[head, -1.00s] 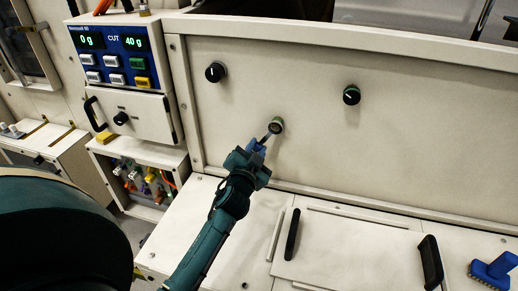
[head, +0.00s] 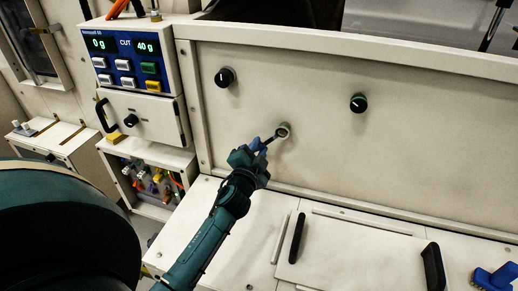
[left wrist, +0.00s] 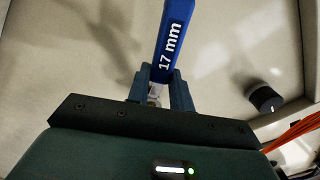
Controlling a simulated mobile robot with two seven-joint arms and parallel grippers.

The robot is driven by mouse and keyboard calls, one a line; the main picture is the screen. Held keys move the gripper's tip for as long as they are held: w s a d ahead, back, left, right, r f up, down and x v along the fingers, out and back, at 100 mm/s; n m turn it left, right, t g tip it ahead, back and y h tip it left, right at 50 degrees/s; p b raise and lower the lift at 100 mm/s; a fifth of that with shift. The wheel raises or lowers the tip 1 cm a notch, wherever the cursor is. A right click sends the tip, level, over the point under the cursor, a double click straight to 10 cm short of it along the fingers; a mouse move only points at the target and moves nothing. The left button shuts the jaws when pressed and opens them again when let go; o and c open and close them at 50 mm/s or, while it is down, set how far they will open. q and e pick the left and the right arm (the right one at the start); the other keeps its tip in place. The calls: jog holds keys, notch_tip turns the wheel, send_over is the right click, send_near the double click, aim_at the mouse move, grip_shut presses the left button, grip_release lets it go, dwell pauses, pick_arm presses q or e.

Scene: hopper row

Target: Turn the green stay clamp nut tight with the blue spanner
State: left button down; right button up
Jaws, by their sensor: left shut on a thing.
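My left gripper (head: 256,158) is shut on the blue spanner (head: 257,145), in front of the pale panel. In the left wrist view the spanner's blue handle (left wrist: 172,40), marked 17 mm, stands between the fingers (left wrist: 160,88). My right gripper is not in view.
Two black knobs (head: 225,77) (head: 358,103) stick out of the panel above the nut. A control box (head: 128,58) with displays stands at left. Below is a white deck with black handles (head: 297,238) and a blue brush (head: 494,278) at right.

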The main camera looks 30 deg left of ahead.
pick_arm(q)
jog(key=shift+s+r, duration=0.1)
jog(key=shift+r, duration=0.1)
jog(key=shift+v, duration=0.8)
jog(key=shift+f+v, duration=0.2)
jog(key=shift+v, duration=2.1)
